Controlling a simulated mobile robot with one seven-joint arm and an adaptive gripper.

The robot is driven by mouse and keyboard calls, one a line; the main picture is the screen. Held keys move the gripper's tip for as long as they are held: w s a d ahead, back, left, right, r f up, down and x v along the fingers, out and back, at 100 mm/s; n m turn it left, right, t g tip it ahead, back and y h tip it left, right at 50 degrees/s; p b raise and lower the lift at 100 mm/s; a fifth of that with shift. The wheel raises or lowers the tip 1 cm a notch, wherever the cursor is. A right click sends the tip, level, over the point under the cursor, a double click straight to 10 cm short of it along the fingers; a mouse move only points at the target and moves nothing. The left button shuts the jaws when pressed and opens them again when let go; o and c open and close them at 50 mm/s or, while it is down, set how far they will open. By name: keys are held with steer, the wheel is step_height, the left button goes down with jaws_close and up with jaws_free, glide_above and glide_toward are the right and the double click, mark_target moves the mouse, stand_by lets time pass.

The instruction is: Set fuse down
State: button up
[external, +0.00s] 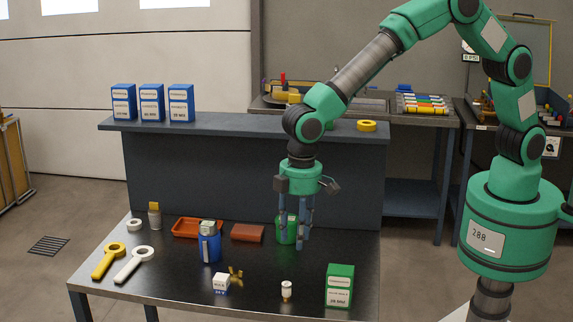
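A small white cylinder with a brownish band, which looks like the fuse (287,291), stands upright on the dark table (190,285) near its front edge. My gripper (293,243) points down above the table, behind and above the fuse and apart from it. Its fingers are spread, and I see nothing clearly held between them. A green can (287,232) shows behind the fingers and is partly hidden by them.
A green box (340,286) stands right of the fuse. A small white box (221,283) and a brass propeller-like part (236,276) lie to the left. A blue canister (209,246), orange tray (187,228) and brown block (247,233) stand farther back. Bare table surrounds the fuse.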

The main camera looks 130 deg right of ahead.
steer(key=s+a+r+n+t, duration=0.1)
steer(key=s+a+r, duration=0.4)
steer(key=s+r, duration=0.55)
steer(key=s+a+r+n+t, duration=0.1)
steer(key=s+a+r, duration=0.6)
steer(key=r, duration=0.7)
steer(key=s+a+r+n+t, duration=0.1)
steer(key=s+a+r, duration=0.1)
steer(key=s, duration=1.1)
steer(key=s+a+r+n+t, duration=0.2)
steer(key=s+a, duration=0.1)
steer(key=s, duration=1.1)
steer(key=shift+s+a, duration=0.25)
steer(key=shift+f, duration=0.1)
step_height(320, 180, down, 5)
steer(key=b, duration=0.4)
steer(key=shift+r+b, duration=0.2)
steer(key=shift+b, duration=0.2)
